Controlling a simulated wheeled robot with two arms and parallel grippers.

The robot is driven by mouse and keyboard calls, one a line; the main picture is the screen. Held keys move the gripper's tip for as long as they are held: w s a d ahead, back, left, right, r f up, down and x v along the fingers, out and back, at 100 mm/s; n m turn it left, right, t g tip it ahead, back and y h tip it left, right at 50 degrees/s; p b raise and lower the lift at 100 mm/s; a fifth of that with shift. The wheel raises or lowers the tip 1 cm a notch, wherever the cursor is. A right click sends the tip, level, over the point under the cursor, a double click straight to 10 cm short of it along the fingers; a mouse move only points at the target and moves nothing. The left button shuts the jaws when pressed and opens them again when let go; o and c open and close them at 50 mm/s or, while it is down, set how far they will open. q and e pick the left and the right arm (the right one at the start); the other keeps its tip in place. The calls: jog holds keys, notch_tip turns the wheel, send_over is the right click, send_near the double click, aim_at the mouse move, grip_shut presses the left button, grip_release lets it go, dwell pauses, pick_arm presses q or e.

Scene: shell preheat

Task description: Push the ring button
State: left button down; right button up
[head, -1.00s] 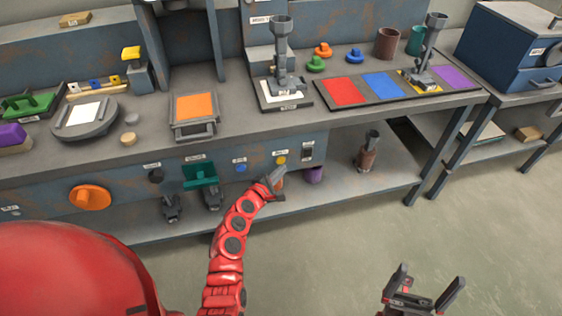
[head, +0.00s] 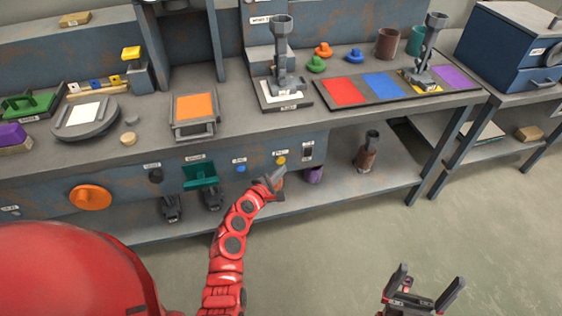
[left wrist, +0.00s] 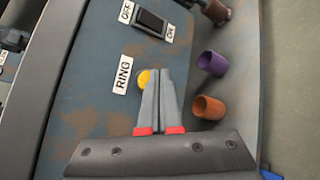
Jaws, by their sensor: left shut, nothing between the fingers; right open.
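The yellow ring button (head: 280,160) is on the blue front panel of the workbench, right of a blue button. In the left wrist view the yellow button (left wrist: 144,79) shows beside the RING label (left wrist: 123,75), partly covered by my fingers. My left gripper (head: 272,178) is shut and empty, its tips in front of the panel just below the button in the head view. In the left wrist view the tips (left wrist: 160,71) overlap the button's right edge; I cannot tell whether they touch it. My right gripper (head: 426,287) is open and empty, low at the right, away from the bench.
A black OFF/ON switch (head: 308,151) is right of the button, and a blue button (head: 240,168) is left of it. A green lever part (head: 200,175) and an orange knob (head: 90,197) are further left. A purple cup (head: 314,175) stands on the lower shelf.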

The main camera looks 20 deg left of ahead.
pick_arm(q)
jog(key=shift+w, duration=0.1)
jog(key=shift+w+a, duration=0.25)
jog(key=shift+w, duration=0.05)
jog(key=shift+w+a, duration=0.25)
jog(key=shift+w, duration=0.05)
dwell(0.9)
dwell(0.3)
jog(key=shift+s+d, duration=0.5)
jog(key=shift+s, duration=0.2)
jog(key=s+d, duration=0.1)
jog(key=s+d+p, duration=0.1)
jog(key=s, duration=0.2)
jog(key=shift+s+d, duration=0.1)
jog(key=shift+d, duration=0.3)
